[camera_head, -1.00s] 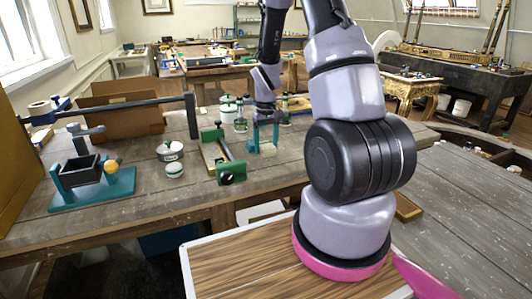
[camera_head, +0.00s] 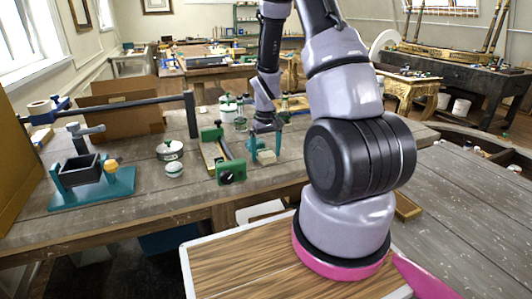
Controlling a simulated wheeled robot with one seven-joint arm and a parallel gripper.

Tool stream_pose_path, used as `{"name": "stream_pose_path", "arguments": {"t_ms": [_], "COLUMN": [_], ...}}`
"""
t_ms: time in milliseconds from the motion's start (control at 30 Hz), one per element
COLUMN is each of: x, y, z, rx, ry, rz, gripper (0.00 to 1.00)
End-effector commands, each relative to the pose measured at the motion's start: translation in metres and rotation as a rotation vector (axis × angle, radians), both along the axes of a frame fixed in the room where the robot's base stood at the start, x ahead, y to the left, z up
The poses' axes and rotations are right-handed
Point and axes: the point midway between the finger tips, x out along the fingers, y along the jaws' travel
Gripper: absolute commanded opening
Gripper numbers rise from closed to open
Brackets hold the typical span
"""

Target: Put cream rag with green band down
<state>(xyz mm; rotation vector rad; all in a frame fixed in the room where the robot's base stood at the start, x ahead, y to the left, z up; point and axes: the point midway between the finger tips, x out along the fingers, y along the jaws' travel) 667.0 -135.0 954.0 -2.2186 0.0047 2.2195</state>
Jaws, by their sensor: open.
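A small cream piece (camera_head: 267,157), which looks like the cream rag, lies on the grey wooden bench (camera_head: 120,218) near its right part. It is too small to make out a green band. My gripper (camera_head: 265,148) has teal fingers and points down at the same spot. The fingers are apart, and the cream piece shows at and just below the fingertips. I cannot tell whether a finger still touches it.
A green clamp frame (camera_head: 222,160) lies just left of my gripper. Jars (camera_head: 228,105) stand behind it. A tin (camera_head: 170,150), a small round pot (camera_head: 174,169) and a teal vice (camera_head: 95,185) are further left. Bare bench lies in front of the clamp.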

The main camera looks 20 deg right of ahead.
Motion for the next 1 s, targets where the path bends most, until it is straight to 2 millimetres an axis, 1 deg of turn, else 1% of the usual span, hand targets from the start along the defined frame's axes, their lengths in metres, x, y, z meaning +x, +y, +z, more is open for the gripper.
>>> {"name": "stream_pose_path", "arguments": {"t_ms": [67, 167, 400, 500, 600, 767, 833, 867, 933, 967, 1000], "x": [0.001, 0.001, 0.001, 0.001, 0.001, 0.000, -0.002, -0.003, -0.008, -0.012, -0.017], "y": [0.000, 0.000, 0.000, 0.000, 0.000, 0.001, 0.002, 0.003, 0.008, 0.011, 0.014], "z": [0.006, 0.021, 0.074, 0.093, 0.107, 0.122, 0.133, 0.139, 0.162, 0.173, 0.190], "rx": [0.000, 0.000, -0.001, 0.000, -0.001, 0.001, 0.003, 0.005, 0.012, 0.017, 0.024], "ry": [-0.002, -0.004, -0.007, -0.005, -0.004, -0.004, -0.019, -0.029, -0.065, -0.083, -0.113], "rz": [0.000, -0.001, 0.001, -0.001, 0.001, -0.001, -0.009, -0.015, -0.037, -0.048, -0.066], "gripper": [0.99, 0.99, 0.99, 0.99, 0.99, 0.99, 0.99, 0.99, 0.99, 0.99, 0.99]}}
